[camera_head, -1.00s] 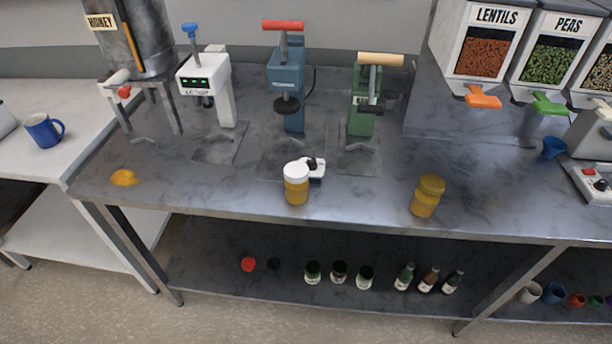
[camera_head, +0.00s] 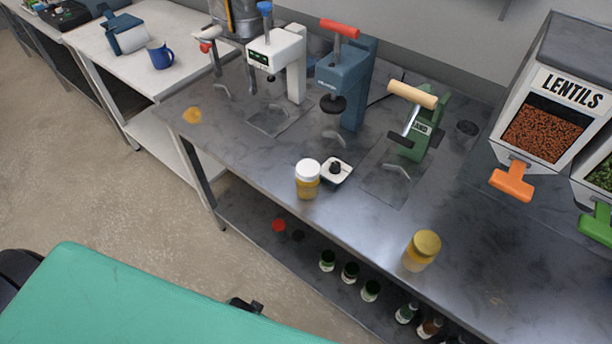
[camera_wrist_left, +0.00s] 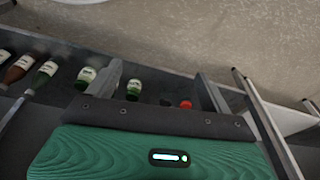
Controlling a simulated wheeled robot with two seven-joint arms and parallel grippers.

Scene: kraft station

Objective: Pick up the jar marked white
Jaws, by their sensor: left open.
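The jar with the white lid (camera_head: 307,180) and amber contents stands upright on the dark metal counter in the head view, near its front edge. A similar jar with a yellow lid (camera_head: 422,250) stands further right, also near the front edge. I cannot read any marking on either. My left gripper (camera_wrist_left: 163,88) is open and empty in the left wrist view, with bottles on the lower shelf beyond its fingers. Neither jar shows in that view. In the head view, my green arm part fills the lower left, away from both jars. My right gripper is not in view.
A small white dish with a black knob (camera_head: 336,171) sits right beside the white-lidded jar. White, blue (camera_head: 345,85) and green (camera_head: 415,130) presses stand behind. The lentils dispenser (camera_head: 545,130) is at right. Several bottles stand on the lower shelf. Counter between the jars is clear.

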